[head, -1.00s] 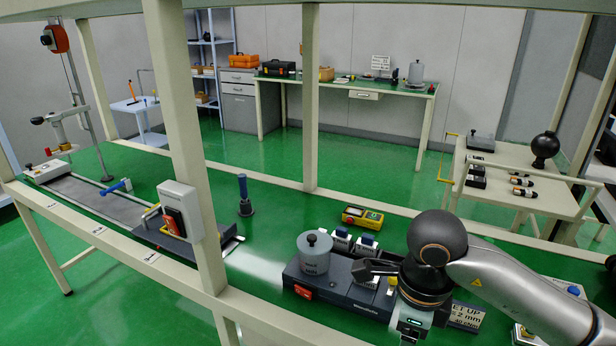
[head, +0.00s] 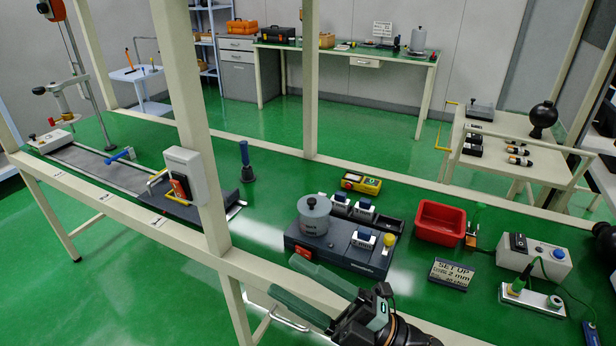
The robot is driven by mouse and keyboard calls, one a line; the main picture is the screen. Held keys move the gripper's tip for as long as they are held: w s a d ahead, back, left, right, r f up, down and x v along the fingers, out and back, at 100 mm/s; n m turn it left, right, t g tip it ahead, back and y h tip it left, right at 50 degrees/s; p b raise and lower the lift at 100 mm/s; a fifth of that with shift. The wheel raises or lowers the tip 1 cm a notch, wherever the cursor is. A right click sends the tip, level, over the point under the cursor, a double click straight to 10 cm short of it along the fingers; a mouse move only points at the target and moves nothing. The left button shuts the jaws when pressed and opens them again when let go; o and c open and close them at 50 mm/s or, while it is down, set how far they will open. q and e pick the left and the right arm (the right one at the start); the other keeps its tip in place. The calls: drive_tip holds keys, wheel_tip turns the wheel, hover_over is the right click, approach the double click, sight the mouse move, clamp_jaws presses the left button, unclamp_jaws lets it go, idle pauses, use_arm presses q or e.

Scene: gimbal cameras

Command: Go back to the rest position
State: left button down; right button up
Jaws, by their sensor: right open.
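My right gripper (head: 283,277) is at the bottom middle of the head view. Its two long fingers point up and left, spread apart with nothing between them. My left gripper is not in view. The holder carries a grey knobbed weight (head: 314,217) and several labelled blocks, one of them marked 2 mm (head: 363,242).
A cream frame post (head: 200,130) and rail (head: 150,225) stand near the gripper. A cart (head: 515,165) is behind, right.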

drive_tip(key=w+d+f+m+t+h, duration=0.2)
drive_tip(key=d+f+m+t+h, duration=0.3)
drive_tip(key=f+m+h, duration=0.3)
drive_tip(key=w+d+f+m+t+h, duration=0.35)
drive_tip(key=d+f+m+h, duration=0.3)
drive_tip(key=m, duration=0.45)
drive_tip(key=s+d+f+m+g+h, duration=0.2)
drive_tip(key=s+d+f+m+g, duration=0.1)
drive_tip(key=s+f, duration=0.4)
drive_tip(key=s+d+f+m+g+h+p, duration=0.1)
drive_tip(key=s+d+f+m+g+h, duration=0.2)
drive_tip(key=s+f, duration=0.5)
wheel_tip(320, 180, down, 6)
drive_tip(key=shift+d+r+m+g, duration=0.3)
drive_tip(key=shift+m+g, duration=0.25)
drive_tip(key=shift+m, duration=0.55)
